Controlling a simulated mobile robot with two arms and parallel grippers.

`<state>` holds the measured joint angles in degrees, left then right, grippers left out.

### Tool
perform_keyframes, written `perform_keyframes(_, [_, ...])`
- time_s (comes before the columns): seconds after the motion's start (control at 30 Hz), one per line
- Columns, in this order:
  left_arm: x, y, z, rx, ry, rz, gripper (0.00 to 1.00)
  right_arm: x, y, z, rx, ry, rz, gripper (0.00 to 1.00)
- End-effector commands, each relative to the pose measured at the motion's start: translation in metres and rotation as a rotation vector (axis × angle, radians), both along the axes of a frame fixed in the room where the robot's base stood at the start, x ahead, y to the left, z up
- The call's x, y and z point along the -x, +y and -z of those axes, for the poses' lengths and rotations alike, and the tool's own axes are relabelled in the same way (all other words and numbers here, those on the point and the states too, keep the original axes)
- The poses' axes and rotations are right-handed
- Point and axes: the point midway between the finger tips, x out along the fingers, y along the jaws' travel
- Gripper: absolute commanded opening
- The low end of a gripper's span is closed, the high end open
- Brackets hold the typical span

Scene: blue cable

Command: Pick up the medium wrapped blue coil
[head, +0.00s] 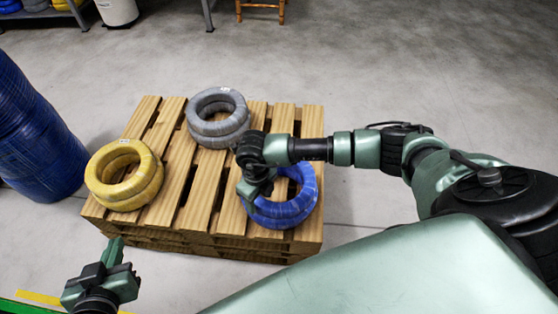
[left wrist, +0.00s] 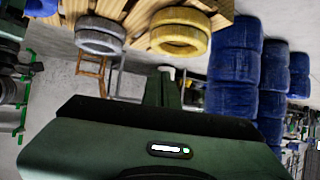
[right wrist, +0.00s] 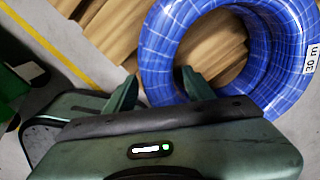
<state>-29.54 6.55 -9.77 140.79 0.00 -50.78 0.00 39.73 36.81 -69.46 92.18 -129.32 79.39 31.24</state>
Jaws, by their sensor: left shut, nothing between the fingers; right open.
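The wrapped blue coil (head: 302,203) lies flat on the right front part of a wooden pallet (head: 205,200). My right gripper (head: 252,193) is open at the coil's left side, and the arm hides part of the ring. In the right wrist view the blue coil (right wrist: 290,55) has a white label at right. There, one finger of the right gripper (right wrist: 157,90) is outside the ring and the other overlaps its opening; contact cannot be told. My left gripper (head: 114,250) is shut and empty, off the pallet's front left corner; its fingers show in the left wrist view (left wrist: 162,88).
A yellow coil (head: 107,187) lies on the pallet's left side and a grey coil (head: 206,132) at its back. A tall stack of dark blue coils (head: 40,140) stands left of the pallet. A shelf (head: 45,14) and a wooden stool (head: 260,6) are far back.

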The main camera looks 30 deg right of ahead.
Motion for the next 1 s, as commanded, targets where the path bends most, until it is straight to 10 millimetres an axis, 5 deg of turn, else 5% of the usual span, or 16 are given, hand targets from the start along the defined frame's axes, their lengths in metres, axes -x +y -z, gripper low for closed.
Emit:
perform_keyframes(0.2, [-0.014, -0.007, -0.021, 0.030, -0.123, 0.009, 0.00, 0.000, -0.001, 0.017, 0.002, 0.002, 0.001, 0.54])
perform_keyframes(0.47, [-0.016, -0.008, -0.024, 0.032, -0.136, 0.009, 0.00, 0.000, -0.001, 0.017, 0.001, 0.001, 0.001, 0.54])
perform_keyframes(0.7, [-0.016, -0.007, -0.023, 0.032, -0.135, 0.009, 0.00, 0.000, -0.001, 0.017, 0.001, 0.000, 0.001, 0.00])
perform_keyframes(1.0, [-0.016, -0.007, -0.023, 0.032, -0.134, 0.009, 0.00, 0.000, -0.001, 0.017, 0.001, 0.000, 0.001, 0.00])
